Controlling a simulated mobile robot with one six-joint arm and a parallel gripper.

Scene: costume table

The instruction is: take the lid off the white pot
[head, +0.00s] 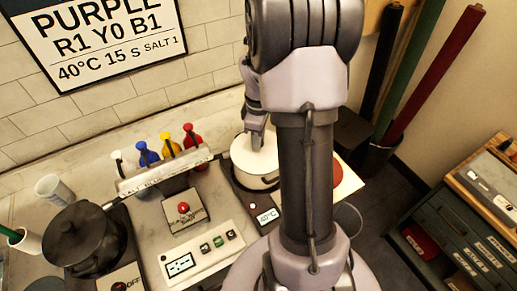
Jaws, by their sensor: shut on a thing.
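My arm covers the right part of the pot and lid. I cannot tell whether there is a gap between lid and rim.
A rack with white, blue, yellow and red bottles (170,148) stands left of the pot. A red-button box (183,212) and a control panel (203,250) are in front. A black pot (84,236) is at far left. A drawer cabinet (460,230) stands at right.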

